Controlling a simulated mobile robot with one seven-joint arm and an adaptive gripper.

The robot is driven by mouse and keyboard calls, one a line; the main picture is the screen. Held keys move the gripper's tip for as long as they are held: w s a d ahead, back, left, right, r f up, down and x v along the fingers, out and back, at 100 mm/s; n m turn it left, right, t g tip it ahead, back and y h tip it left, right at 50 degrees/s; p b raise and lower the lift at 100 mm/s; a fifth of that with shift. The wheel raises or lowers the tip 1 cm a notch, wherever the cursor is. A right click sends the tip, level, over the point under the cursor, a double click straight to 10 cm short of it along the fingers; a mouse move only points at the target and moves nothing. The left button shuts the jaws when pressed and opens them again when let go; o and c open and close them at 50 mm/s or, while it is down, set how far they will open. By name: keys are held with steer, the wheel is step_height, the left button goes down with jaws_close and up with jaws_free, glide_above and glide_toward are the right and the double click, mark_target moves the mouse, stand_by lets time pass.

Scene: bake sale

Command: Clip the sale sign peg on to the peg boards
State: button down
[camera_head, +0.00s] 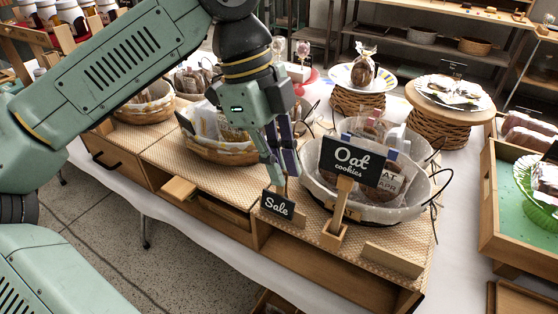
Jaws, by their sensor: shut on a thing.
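The small black Sale sign (277,206) with white lettering hangs below my gripper (283,180), which is shut on its peg. The peg itself is mostly hidden by the fingers. The sign is just above or at the front edge of the woven-topped display. To its right, the black Oat cookies board (351,161) stands tilted on a wooden post with a block base (333,236). The Sale sign is left of that post and lower than the board, apart from it. I cannot tell whether the sign touches the display.
A wire-handled basket of bagged cookies (400,212) stands right behind the board. Another basket (222,152) is left of my gripper. A wooden block (393,261) lies front right. A green-lined tray (493,205) stands far right. The floor at lower left is clear.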

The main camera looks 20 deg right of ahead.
steer(key=shift+f+b, duration=0.6)
steer(key=shift+f, duration=0.35)
stand_by(0.3)
steer(key=c, duration=2.1)
jaws_free()
steer(key=o, duration=0.4)
steer(key=o, duration=0.6)
step_height(320, 180, up, 7)
steer(key=p, duration=0.5)
